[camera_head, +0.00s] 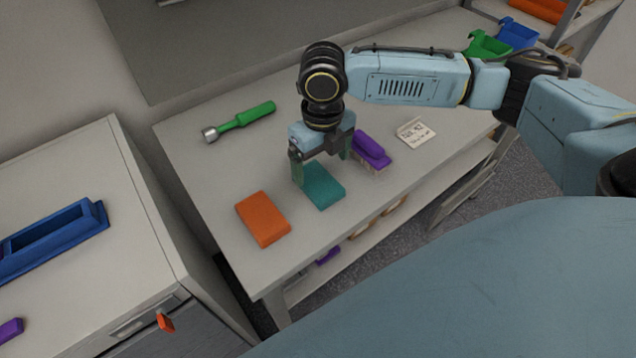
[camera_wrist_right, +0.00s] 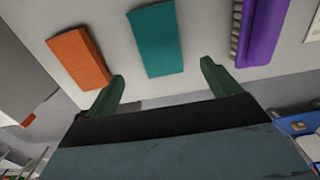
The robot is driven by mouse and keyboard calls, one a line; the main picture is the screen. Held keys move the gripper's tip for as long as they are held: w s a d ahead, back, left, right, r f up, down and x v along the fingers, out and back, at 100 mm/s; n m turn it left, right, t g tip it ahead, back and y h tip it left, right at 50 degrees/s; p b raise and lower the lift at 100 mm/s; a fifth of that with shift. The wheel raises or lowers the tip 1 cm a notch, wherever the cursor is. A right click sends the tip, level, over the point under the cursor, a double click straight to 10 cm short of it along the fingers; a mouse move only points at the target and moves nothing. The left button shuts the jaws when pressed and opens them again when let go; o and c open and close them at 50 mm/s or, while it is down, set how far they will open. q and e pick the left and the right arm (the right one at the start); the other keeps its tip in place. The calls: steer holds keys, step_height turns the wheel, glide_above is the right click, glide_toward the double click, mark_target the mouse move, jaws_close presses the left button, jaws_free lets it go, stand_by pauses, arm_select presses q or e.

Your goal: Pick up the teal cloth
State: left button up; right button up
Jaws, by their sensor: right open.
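The teal cloth (camera_head: 323,187) is a folded, flat rectangular block lying on the grey table, between an orange cloth and a purple brush. My right gripper (camera_head: 321,170) is over it in the head view, fingers apart and empty, hiding part of its far side. In the right wrist view the teal cloth (camera_wrist_right: 156,40) lies ahead of the open right gripper (camera_wrist_right: 162,85), between the lines of its two fingers. I see no contact between fingers and cloth. My left gripper is not in view.
An orange cloth (camera_head: 262,219) lies left of the teal one, and a purple brush (camera_head: 371,151) lies close on its right. A green-handled tool (camera_head: 239,121) and a label card (camera_head: 415,132) lie farther off. A cabinet with a blue tray (camera_head: 52,240) stands at left.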

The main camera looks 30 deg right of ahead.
mark_target(320, 182)
steer(key=f, duration=0.6)
steer(key=shift+w+f, duration=0.2)
steer(key=shift+w, duration=0.15)
steer(key=c, duration=1.1)
steer(key=shift+o, duration=0.2)
steer(key=shift+r, duration=0.1)
step_height(320, 182, up, 10)
